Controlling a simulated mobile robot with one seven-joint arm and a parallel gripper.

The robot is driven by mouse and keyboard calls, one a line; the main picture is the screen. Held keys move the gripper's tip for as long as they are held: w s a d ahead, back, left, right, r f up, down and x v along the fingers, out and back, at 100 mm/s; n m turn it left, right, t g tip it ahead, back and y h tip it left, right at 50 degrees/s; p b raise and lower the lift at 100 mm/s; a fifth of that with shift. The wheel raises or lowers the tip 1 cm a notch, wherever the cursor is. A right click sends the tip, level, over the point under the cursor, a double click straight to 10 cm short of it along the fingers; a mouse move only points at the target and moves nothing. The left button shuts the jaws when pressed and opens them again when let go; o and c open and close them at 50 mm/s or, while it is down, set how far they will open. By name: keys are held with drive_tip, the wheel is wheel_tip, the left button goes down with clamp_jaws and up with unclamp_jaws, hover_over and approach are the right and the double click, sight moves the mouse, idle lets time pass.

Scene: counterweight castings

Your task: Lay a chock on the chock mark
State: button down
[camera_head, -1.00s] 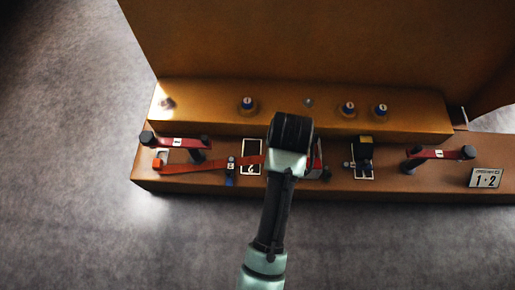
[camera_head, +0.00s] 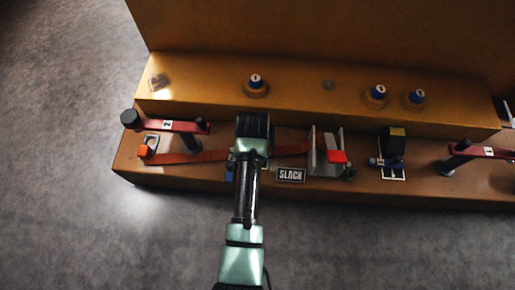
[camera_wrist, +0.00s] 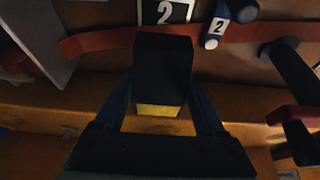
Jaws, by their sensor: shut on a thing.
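My gripper (camera_wrist: 160,115) is shut on a black chock with a yellow band (camera_wrist: 163,75), seen in the wrist view. The chock mark (camera_wrist: 167,11), a white-edged rectangle with a 2, shows just past the chock's far end. The chock does not cover the visible part of the mark. I cannot tell how high it is held. In the head view my wrist hides the held chock and most of the mark. A second black chock with a yellow patch (camera_head: 397,132) stands at another white-outlined mark (camera_head: 392,175) to the right.
A red strap (camera_head: 190,157) runs along the ledge to a grey bracket (camera_head: 326,150). A blue peg marked 2 (camera_wrist: 215,28) is beside the mark. A red bar with black posts (camera_head: 168,126) stands left. A SLACK sign (camera_head: 291,175) lies at the front.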

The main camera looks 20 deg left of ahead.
wheel_tip(320, 180, down, 6)
drive_tip(key=b, duration=0.3)
drive_tip(key=shift+r+b, duration=0.1)
drive_tip(key=shift+b, duration=0.2)
drive_tip(key=shift+r, duration=0.15)
unclamp_jaws()
drive_tip(key=shift+f, duration=0.2)
drive_tip(key=p+v, duration=0.9)
drive_tip(key=v, duration=0.3)
drive_tip(key=shift+r, duration=0.15)
drive_tip(key=shift+w, duration=0.1)
